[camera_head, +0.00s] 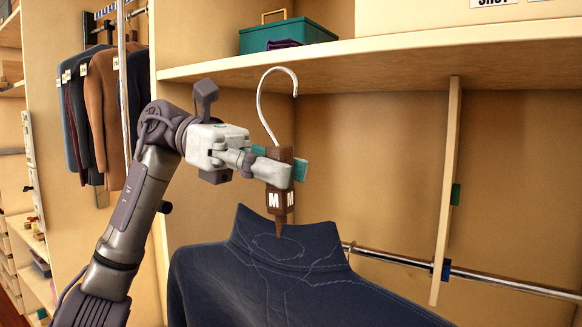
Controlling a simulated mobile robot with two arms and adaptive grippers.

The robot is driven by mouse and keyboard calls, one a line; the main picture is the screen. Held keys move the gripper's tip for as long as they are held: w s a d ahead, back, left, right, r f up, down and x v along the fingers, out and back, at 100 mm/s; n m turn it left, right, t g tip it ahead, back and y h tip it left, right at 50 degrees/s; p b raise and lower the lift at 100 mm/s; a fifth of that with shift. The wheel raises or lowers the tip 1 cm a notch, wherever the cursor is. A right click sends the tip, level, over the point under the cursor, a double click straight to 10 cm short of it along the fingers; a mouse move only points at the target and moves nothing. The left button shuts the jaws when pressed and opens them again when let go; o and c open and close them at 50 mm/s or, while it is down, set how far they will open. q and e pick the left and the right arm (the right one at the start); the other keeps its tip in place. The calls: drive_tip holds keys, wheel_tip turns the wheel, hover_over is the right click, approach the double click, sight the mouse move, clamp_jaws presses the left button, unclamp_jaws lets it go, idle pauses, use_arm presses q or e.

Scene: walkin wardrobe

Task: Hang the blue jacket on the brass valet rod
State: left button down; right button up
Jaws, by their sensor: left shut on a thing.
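The blue jacket (290,285) hangs upright on a hanger in the lower middle. The hanger has a brown neck block marked M (281,203) and a silver hook (262,100), whose open end faces right. My left gripper (284,168) is shut on the neck block, just below the hook. The hook is free, in front of the shelf edge. The jacket's lower part is cut off by the picture's edge. I cannot make out a rod that is clearly brass. My right gripper is not in view.
A silver rail (500,281) runs behind the jacket to the right, past an upright divider (446,190). A shelf (400,62) above holds a green box (285,36). Several garments (105,110) hang at the left. The bay behind the hook looks empty.

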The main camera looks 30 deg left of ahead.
use_arm(q)
drive_tip(key=shift+s+r, duration=0.1)
drive_tip(key=shift+r, duration=0.05)
drive_tip(key=shift+w+a+p, duration=0.1)
drive_tip(key=shift+w+p, duration=0.1)
drive_tip(key=shift+p, duration=0.3)
drive_tip(key=shift+d, duration=0.25)
drive_tip(key=shift+r+x, duration=0.25)
drive_tip(key=shift+x, duration=1)
drive_tip(key=shift+r+x, duration=0.25)
drive_tip(key=shift+x, duration=0.95)
drive_tip(key=shift+r+x, duration=0.25)
drive_tip(key=shift+x, duration=1)
drive_tip(key=r+x, duration=0.2)
drive_tip(key=x, duration=1.9)
drive_tip(key=d+r+x, duration=0.1)
drive_tip(key=r+x, duration=0.2)
drive_tip(key=x, duration=1.8)
drive_tip(key=shift+b, duration=0.45)
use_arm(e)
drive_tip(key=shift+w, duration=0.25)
use_arm(q)
drive_tip(key=shift+s+d+f+b, duration=0.1)
drive_tip(key=shift+s+f+b, duration=0.1)
drive_tip(key=shift+b, duration=0.25)
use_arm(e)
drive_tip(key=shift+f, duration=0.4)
